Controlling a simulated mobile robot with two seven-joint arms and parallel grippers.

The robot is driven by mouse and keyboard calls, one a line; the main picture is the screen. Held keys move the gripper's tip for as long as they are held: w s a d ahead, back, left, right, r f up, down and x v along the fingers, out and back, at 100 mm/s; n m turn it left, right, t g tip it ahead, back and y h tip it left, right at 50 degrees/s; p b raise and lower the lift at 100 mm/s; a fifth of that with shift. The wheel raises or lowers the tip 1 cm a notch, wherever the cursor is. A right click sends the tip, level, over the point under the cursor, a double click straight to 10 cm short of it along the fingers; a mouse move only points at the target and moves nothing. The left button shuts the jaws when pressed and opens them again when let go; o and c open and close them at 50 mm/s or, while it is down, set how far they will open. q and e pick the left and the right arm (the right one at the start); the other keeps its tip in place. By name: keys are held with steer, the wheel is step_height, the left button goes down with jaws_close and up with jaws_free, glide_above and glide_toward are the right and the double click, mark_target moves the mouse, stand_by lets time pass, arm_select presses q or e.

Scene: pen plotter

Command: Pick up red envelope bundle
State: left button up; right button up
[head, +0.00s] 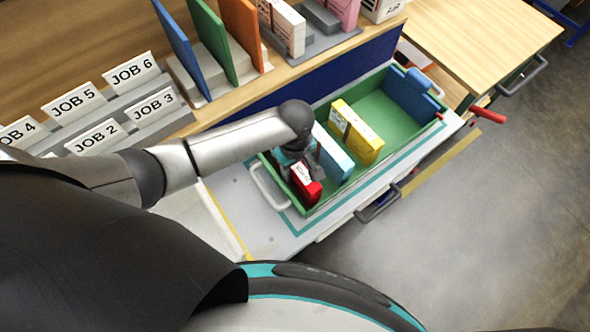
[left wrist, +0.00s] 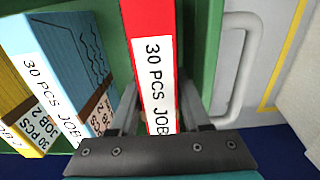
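The red envelope bundle (head: 305,183) stands on edge at the near left end of the green tray (head: 390,118). It also shows in the left wrist view (left wrist: 154,40), with a white label reading "30 PCS JOB". My left gripper (head: 300,170) is down in the tray at the red bundle. In the left wrist view its two fingers (left wrist: 160,105) lie one on each side of the bundle, close to its faces. Their tips are hidden, and I cannot tell whether they press on it. My right gripper is not in view.
A light blue bundle (head: 333,155) and a yellow bundle (head: 357,133) stand farther along the tray, and a dark blue one (head: 412,94) at its far end. A white tray handle (head: 266,187) is beside the red bundle. A shelf with JOB signs (head: 76,102) stands behind.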

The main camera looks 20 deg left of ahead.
arm_select(q)
jaws_close()
steer(key=shift+r, duration=0.15)
stand_by(0.4)
